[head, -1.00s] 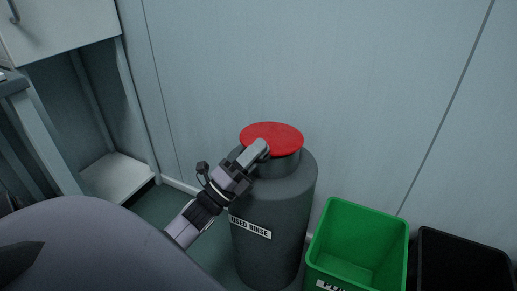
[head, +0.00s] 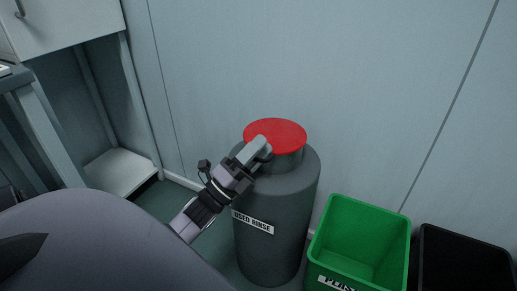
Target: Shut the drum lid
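The drum (head: 275,215) is dark grey with a "USED RINSE" label and stands upright on the floor by the wall. Its red lid (head: 278,134) lies flat over the neck at the top. My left gripper (head: 262,146) reaches in from the lower left, with its fingertips at the lid's near left edge, seemingly touching it. Its fingers look close together, but the view does not show whether anything is between them. My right gripper is not in view.
A green bin (head: 358,245) stands just right of the drum, with a black bin (head: 463,262) beyond it. The pale wall (head: 350,80) is close behind. A white shelf unit (head: 121,172) and a bench (head: 40,125) are at the left.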

